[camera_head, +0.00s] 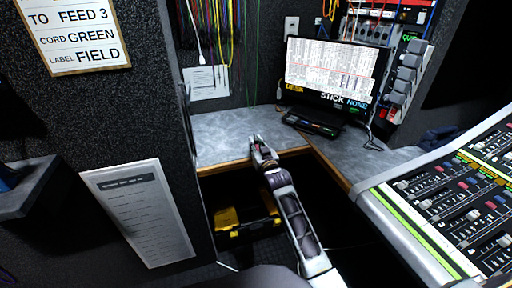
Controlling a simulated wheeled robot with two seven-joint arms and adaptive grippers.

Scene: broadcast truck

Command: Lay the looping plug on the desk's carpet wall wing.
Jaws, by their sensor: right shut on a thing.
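My right gripper (260,143) is over the front part of the desk's left wing (215,145), the wing along the dark carpet wall. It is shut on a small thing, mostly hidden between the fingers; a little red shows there. I cannot tell from this view whether this is the looping plug, or whether it touches the desk top. The desk wing has a grey top and a wooden front edge, and its surface left of the gripper is bare. My left gripper is not in view.
A monitor (331,72) stands at the desk corner, with a dark device (314,124) before it. Coloured cords (222,30) hang on the back wall. A mixing console (455,200) fills the right. A yellow-and-black toolbox (229,219) is below the desk. A carpeted partition (110,120) with signs stands left.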

